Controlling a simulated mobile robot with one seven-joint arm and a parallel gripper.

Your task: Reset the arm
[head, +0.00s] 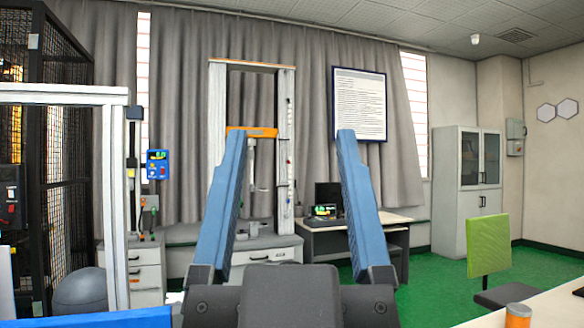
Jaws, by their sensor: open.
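My gripper (290,134) stands upright in the lower middle of the head view. Its two long blue fingers are wide apart and nothing is between them. Its dark grey body is at the bottom edge. Behind it stands a tall white drop tower (285,110) with an orange crossbar (262,132). The left finger covers part of the tower's left post and base. The gripper appears clear of the tower; the exact distance cannot be told.
A desk (385,222) with a monitor (328,194) stands behind the right finger. A white frame (110,200) and a black mesh cage (62,150) are at left. A grey cabinet (455,215), a green chair (488,245) and a pale table (550,308) are at right. Some green floor (430,285) is clear.

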